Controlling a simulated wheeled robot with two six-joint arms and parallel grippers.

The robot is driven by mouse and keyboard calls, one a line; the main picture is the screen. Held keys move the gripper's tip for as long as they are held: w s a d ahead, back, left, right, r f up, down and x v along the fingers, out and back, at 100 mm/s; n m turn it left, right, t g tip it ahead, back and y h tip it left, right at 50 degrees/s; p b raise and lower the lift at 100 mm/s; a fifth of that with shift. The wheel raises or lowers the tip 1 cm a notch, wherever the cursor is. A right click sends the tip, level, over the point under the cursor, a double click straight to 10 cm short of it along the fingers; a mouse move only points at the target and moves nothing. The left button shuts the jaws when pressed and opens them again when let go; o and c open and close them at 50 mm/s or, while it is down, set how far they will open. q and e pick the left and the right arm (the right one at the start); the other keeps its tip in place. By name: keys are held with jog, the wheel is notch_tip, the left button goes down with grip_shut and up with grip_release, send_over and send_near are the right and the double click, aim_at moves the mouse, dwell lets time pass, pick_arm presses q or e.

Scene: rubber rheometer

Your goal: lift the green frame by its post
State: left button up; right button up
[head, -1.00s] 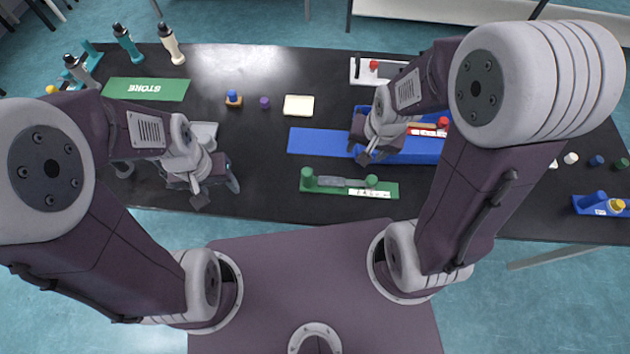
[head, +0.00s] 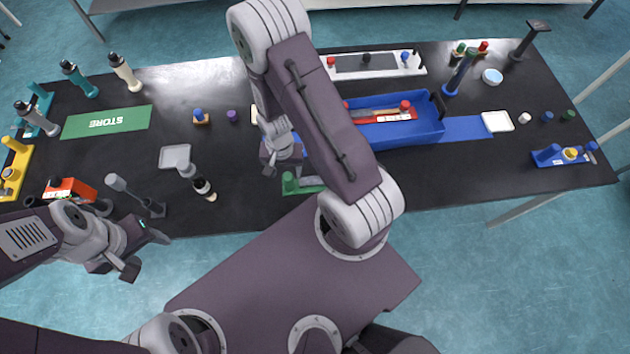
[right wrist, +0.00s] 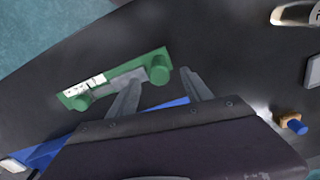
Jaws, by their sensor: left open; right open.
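The green frame lies on the black table, with a round green post at one end and a smaller green knob at the other. In the head view my right arm covers much of the frame (head: 308,189); its post (head: 289,184) shows just below my right gripper (head: 282,168). The right wrist view shows the frame (right wrist: 120,78), a grey bar, a white label and the post (right wrist: 159,69). My right gripper (right wrist: 162,74) is open, its fingertips appearing either side of the post; contact cannot be told. My left gripper (head: 146,252) is open and empty off the table's front edge.
A blue bin (head: 390,133) stands behind my right arm, beside a blue mat (head: 465,129). A small brown block with a blue knob (head: 200,118) and a purple piece (head: 232,116) stand to the left.

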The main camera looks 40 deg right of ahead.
aim_at(287, 176)
jog(key=shift+w+a+f, duration=0.1)
jog(key=shift+w+f, duration=0.05)
jog(key=shift+f, duration=0.3)
jog(key=f, duration=0.4)
jog(key=shift+s+d+f+p, duration=0.25)
jog(key=shift+f+p, duration=0.05)
jog(key=shift+p, duration=0.05)
jog(key=shift+w+f, duration=0.1)
jog(key=shift+f, duration=0.15)
grip_shut()
dwell(0.6)
